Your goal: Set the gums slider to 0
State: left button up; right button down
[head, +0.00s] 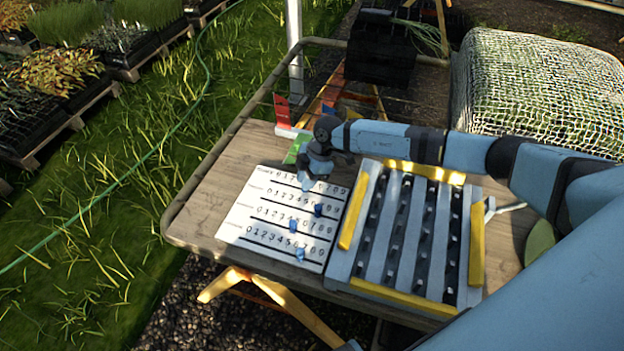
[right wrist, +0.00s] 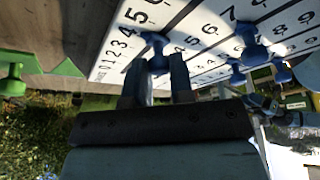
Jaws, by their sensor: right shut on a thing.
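A white board (head: 245,222) with several number rows and dark slots lies on the wooden table. The row labels are too small to read, so I cannot tell which row is gums. My right gripper (head: 309,184) is at the top row, shut on that row's blue slider (right wrist: 155,48), around the middle digits. The other blue sliders stand at the second row (head: 318,209), the third row (head: 293,226) and the bottom row (head: 300,254). My left gripper is not in view.
A grey slotted tray (head: 392,240) with yellow edge bars stands right of the board. A green piece (head: 296,148) and a red piece (head: 281,108) are behind the board. The table (head: 215,185) is bare to the left. A netted bale (head: 540,85) stands behind.

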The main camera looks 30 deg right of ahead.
send_near(268, 183)
jog(key=x, duration=0.4)
jog(key=shift+a+f, duration=0.1)
jog(key=shift+f, duration=0.2)
jog(key=shift+s, duration=0.1)
jog(key=c, duration=1.3)
grip_release()
jog(key=o, duration=0.3)
jog(key=v, duration=1.3)
jog(key=shift+r, duration=0.35)
jog(key=shift+f, duration=0.1)
